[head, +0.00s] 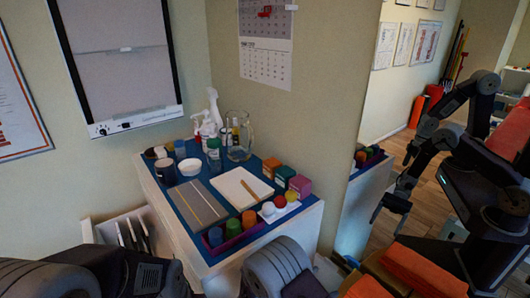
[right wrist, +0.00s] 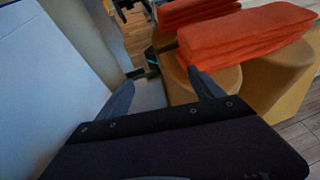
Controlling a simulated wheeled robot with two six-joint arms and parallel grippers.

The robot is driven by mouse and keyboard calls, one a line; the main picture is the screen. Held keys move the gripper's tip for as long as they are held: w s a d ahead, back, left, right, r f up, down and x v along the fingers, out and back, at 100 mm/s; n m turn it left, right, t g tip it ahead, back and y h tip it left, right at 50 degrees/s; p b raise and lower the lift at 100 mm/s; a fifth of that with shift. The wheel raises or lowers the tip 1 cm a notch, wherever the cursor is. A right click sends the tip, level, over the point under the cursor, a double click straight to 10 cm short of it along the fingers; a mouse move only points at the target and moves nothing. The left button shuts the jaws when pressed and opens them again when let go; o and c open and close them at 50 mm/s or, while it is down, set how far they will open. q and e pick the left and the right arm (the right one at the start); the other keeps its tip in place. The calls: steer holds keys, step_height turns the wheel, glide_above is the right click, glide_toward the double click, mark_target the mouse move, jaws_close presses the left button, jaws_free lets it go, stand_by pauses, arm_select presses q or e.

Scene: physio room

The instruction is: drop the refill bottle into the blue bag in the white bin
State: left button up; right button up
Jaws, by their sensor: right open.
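No refill bottle is in my right gripper (right wrist: 160,80). In the right wrist view its two dark fingers stand apart with nothing between them, pointing down into the gap beside a pale panel. In the head view my arm link at the bottom hides most of that gripper. I cannot tell which is the refill bottle. I cannot make out the white bin or its blue bag. My left gripper is out of view.
The table (head: 180,208) also holds a glass jug (head: 239,138), a white cup (head: 190,166), a notepad (head: 241,187) and coloured jars. A mirror at right reflects my arms.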

arm_select(q)
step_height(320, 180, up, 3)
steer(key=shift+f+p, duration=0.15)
steer(key=shift+p, duration=0.55)
arm_select(e)
steer(key=r, duration=0.2)
steer(key=shift+s+d+r, duration=0.1)
steer(key=shift+s+r, duration=0.3)
